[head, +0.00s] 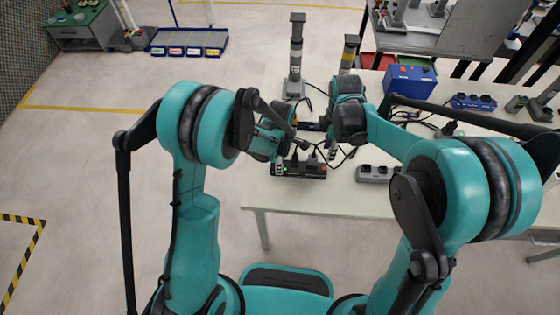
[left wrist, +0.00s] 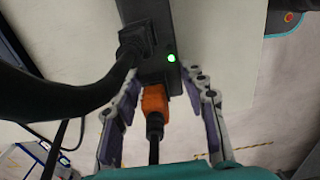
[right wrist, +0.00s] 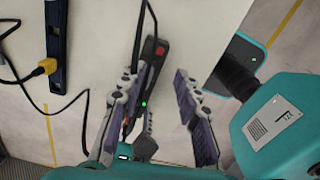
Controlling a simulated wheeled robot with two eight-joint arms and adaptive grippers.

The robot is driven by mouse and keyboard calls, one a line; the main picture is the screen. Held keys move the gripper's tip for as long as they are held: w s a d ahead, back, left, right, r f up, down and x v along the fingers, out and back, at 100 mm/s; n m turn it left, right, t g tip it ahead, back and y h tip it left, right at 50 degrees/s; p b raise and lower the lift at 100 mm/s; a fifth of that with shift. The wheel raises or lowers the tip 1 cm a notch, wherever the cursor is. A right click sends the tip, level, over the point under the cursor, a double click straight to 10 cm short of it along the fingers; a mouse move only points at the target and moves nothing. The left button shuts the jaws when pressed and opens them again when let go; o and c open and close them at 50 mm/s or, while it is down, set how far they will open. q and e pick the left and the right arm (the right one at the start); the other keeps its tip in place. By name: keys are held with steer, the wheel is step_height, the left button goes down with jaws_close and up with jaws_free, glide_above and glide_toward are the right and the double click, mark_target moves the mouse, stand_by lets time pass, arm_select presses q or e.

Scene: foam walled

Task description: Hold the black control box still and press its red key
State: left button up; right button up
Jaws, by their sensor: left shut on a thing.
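The black control box (head: 300,170) lies near the front edge of the table. Its green light shows at the left end and its red key (right wrist: 160,51) towards the other end. In the left wrist view, the box (left wrist: 158,68) is between the fingers of my left gripper (left wrist: 162,82), which is shut on it. An orange plug (left wrist: 155,101) and a black plug sit in the box. My right gripper (right wrist: 162,76) is open above the box, its fingers apart. The red key shows between them, nearer the left finger. In the head view, my right gripper (head: 333,152) is small and partly hidden.
A grey socket block (head: 374,174) lies right of the box. A dark strip with a yellow plug (right wrist: 45,67) lies behind it, with loose black cables. Two upright posts (head: 296,58) and a blue case (head: 409,80) stand farther back. The table's front edge is close.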

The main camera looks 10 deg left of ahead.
jaws_close()
stand_by(1.0)
